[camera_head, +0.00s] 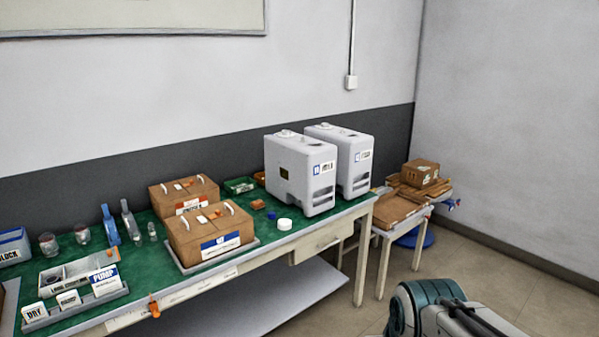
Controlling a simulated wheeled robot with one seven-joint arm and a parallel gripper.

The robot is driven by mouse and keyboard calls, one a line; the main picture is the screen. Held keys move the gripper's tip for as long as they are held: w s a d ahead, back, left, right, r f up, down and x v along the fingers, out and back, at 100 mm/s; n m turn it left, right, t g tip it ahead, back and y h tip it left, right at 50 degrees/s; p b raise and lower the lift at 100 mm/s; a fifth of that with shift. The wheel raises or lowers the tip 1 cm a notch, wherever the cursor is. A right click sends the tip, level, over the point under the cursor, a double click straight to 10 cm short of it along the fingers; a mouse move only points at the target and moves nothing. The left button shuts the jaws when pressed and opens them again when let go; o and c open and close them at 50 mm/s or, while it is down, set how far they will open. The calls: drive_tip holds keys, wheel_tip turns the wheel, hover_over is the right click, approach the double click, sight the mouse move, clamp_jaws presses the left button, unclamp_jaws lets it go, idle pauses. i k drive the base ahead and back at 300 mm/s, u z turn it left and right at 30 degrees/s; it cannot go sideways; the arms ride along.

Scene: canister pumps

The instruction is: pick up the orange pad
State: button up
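Part of my own arm shows at the bottom right, well away from both orange pieces. My gripper's fingers are not in view.
Two brown cases (210,226) and two white canisters (301,172) stand around the small orange piece. A small blue item (271,215) and a white cap (285,224) lie beside it.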

sight(256, 205)
drive_tip(key=u, duration=0.15)
drive_tip(key=i, duration=1.3)
drive_tip(key=u, duration=0.4)
drive_tip(key=i, duration=1.25)
drive_tip(key=u, duration=0.1)
